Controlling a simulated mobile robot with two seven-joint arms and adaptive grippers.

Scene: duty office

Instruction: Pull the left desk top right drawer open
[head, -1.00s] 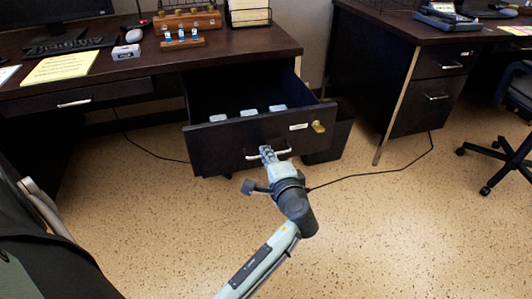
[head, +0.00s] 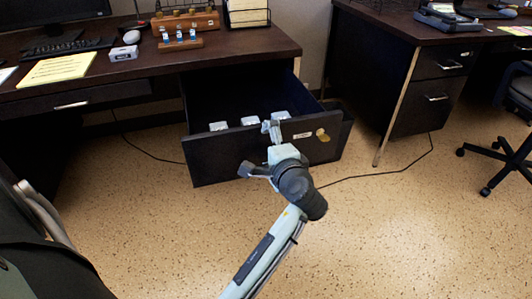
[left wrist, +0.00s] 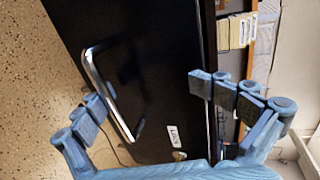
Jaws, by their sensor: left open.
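The top right drawer (head: 228,158) of the left desk (head: 225,45) stands pulled well out, with its dark front facing me. My left gripper (head: 271,130) is in front of the drawer front, its fingertips near the upper edge in the head view. It is open and holds nothing. In the left wrist view the silver handle (left wrist: 96,75) shows between the spread fingers, closer to the left one; I see no grip on it. The gripper and wrist hide the handle in the head view. My right gripper is not in view.
Several pale items (head: 249,121) show inside the drawer. A brass-coloured lock piece (head: 322,135) and a label (head: 302,135) are on its front. A second desk (head: 390,60) and an office chair (head: 508,130) stand right. The speckled floor (head: 400,225) in front is clear.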

